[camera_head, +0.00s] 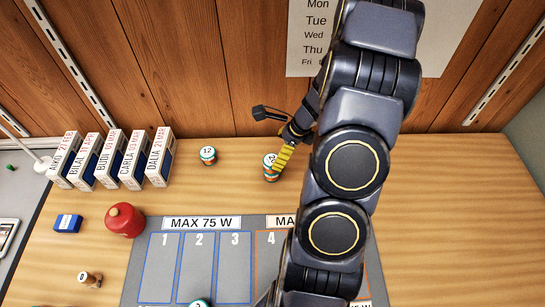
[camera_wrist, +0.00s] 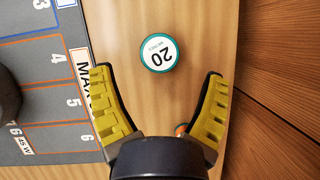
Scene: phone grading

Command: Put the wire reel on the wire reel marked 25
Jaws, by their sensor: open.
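A wire reel marked 20 (camera_wrist: 158,54), with a white top and teal rim, stands on the table between and just beyond my open fingertips (camera_wrist: 158,72) in the wrist view. In the head view a reel (camera_head: 269,159) stands beside my gripper's yellow finger (camera_head: 283,157), its number partly covered. A second reel (camera_wrist: 180,129) shows only an orange and teal sliver by the base of my right finger; its number is hidden. A reel marked 12 (camera_head: 208,155) stands further left. Another reel (camera_head: 200,303) is cut off at the bottom edge. No 25 is readable. My gripper is empty.
Several labelled boxes (camera_head: 112,158) stand back left. The wooden wall is close behind; my arm hides the mat's right part.

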